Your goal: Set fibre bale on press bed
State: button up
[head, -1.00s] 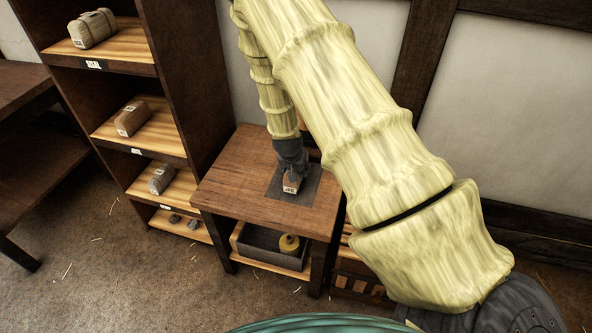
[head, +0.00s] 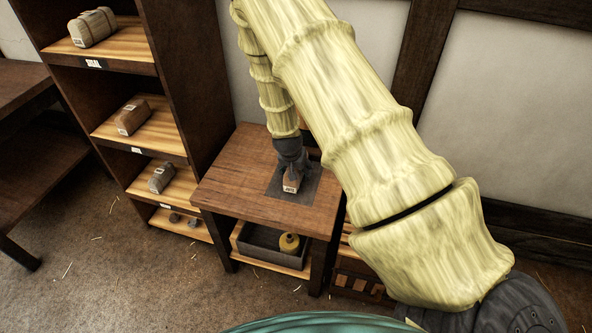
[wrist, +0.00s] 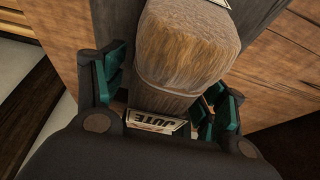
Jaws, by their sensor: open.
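A brown fibre bale (head: 291,183) with a white label on its end sits on the dark square press bed (head: 273,186), set in the top of a wooden table. In the wrist view the bale (wrist: 187,48) lies at the top middle, on the dark bed (wrist: 262,14). My gripper (head: 291,168) is just above and behind the bale in the head view. In the wrist view my gripper (wrist: 165,90) is open, its green-padded fingers spread to either side, with the bale mostly beyond them. A card reading JUTE (wrist: 157,122) shows between the fingers.
A shelf unit at left holds a wrapped bale (head: 93,28), a brown bale (head: 132,116), a grey bale (head: 162,178) and small grey lumps (head: 184,220). Under the table is a grey tray (head: 262,250) with a yellow container (head: 289,243). The table top around the bed is clear.

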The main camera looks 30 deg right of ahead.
jog(key=v, duration=1.1)
jog(key=shift+s+r+b, duration=0.2)
jog(key=shift+r+b, duration=0.1)
